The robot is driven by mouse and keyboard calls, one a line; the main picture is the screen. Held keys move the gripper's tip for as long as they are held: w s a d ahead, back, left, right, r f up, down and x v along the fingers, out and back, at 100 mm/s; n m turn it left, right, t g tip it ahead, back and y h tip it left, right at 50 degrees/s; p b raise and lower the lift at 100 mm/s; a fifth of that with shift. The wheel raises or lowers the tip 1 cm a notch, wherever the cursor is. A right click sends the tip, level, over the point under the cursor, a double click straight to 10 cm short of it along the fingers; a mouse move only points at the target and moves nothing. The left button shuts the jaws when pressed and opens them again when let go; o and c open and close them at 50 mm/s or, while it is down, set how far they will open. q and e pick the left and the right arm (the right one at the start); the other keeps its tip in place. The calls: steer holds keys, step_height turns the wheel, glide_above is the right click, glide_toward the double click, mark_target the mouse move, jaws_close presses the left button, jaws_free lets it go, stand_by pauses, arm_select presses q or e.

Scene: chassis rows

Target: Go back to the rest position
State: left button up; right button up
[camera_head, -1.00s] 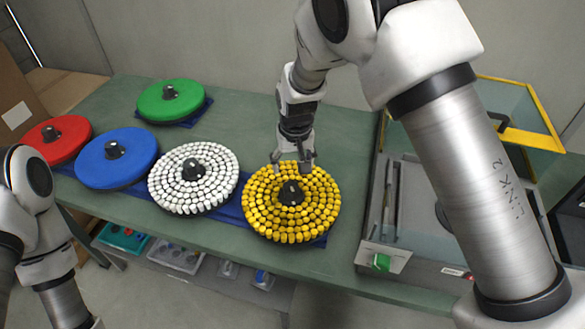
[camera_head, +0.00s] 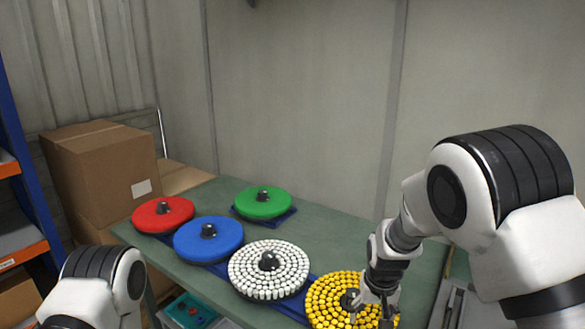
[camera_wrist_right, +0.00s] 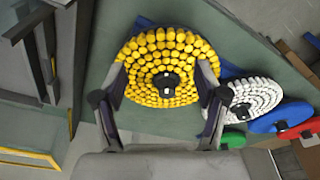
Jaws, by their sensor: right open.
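My right gripper (camera_head: 375,303) is over the yellow studded disc (camera_head: 325,300) at the right of the row in the head view. In the right wrist view my right gripper (camera_wrist_right: 163,100) has its fingers spread wide and empty, with the yellow disc (camera_wrist_right: 150,50) and its black hub beyond them. I cannot tell the exact gap between fingers and disc. My left arm shows at the lower left of the head view, but its gripper is out of view.
A white studded disc (camera_head: 290,262), a blue disc (camera_head: 225,233), a red disc (camera_head: 150,222) and a green disc (camera_head: 280,208) lie on the green table (camera_head: 330,236). Cardboard boxes (camera_head: 100,170) stand at the left beside a blue-orange shelf (camera_head: 22,190).

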steer(key=s+d+f+g+b, duration=0.1)
steer(key=s+f+g, duration=0.1)
steer(key=s+f, duration=0.3)
steer(key=s+d+f+g, duration=0.1)
steer(key=s+f, duration=0.2)
steer(key=f, duration=0.5)
arm_select(q)
steer(key=shift+w+f+b, duration=0.15)
steer(key=shift+f+b, duration=0.4)
steer(key=shift+f, duration=0.35)
steer(key=shift+w+f+b, duration=0.15)
steer(key=shift+f+b, duration=0.4)
steer(key=shift+f, duration=0.3)
arm_select(e)
steer(key=s+d+f, duration=0.1)
steer(key=s+f, duration=0.3)
steer(key=s, duration=0.4)
steer(key=s+d+f, duration=0.2)
steer(key=s+f, duration=0.2)
steer(key=s, duration=0.4)
steer(key=s+d+f+t, duration=0.1)
steer(key=s+f, duration=0.3)
steer(key=s, duration=0.4)
steer(key=shift+s+d+f, duration=0.15)
steer(key=shift+s+d, duration=0.1)
steer(key=shift+d, duration=0.5)
